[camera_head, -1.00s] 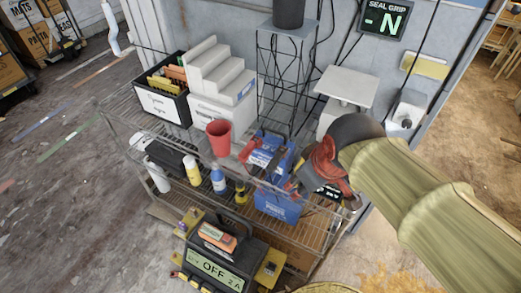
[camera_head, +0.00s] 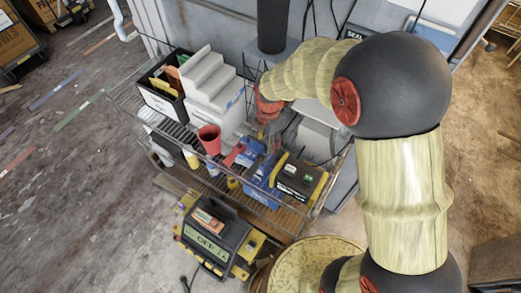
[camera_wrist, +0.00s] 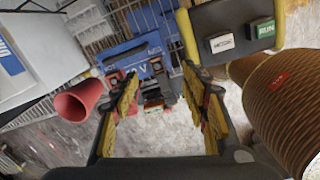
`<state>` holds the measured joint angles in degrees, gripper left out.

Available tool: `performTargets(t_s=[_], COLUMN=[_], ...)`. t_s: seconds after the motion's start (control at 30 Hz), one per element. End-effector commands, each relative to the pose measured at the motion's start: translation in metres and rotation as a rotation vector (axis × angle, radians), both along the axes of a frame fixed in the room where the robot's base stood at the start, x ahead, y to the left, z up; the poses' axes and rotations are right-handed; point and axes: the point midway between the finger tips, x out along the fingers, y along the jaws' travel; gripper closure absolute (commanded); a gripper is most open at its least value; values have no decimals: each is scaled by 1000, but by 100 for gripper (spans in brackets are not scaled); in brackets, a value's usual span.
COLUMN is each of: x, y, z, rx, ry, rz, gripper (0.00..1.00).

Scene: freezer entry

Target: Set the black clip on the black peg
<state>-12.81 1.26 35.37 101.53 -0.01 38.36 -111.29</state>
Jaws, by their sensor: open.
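I cannot make out the black clip or the black peg with certainty in either view. My gripper (camera_wrist: 165,88) is open in the wrist view, with its yellow-padded fingers apart. Nothing is clearly held between them. Small dark and red parts (camera_wrist: 152,92) show beyond the fingers, too small to name. In the head view my gripper (camera_head: 270,135) is over the wire shelf, above a blue item (camera_head: 262,168), and my arm hides part of the back wall.
A red cup (camera_head: 209,138) stands left of my gripper. A black box with yellow sides (camera_head: 297,178) stands to the right. A black bin (camera_head: 158,102) and white stepped block (camera_head: 205,75) are at the left.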

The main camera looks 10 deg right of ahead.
Motion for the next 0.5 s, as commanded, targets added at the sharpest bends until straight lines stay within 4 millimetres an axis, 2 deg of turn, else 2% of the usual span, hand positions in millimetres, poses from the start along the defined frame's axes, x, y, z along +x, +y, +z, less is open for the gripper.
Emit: performTargets(t_s=[0.2,0.5], x=[3,3], y=[14,17], z=[-15,-40], rx=[-19,-23], ry=[47,62], rz=[239,316], gripper=[55,55])
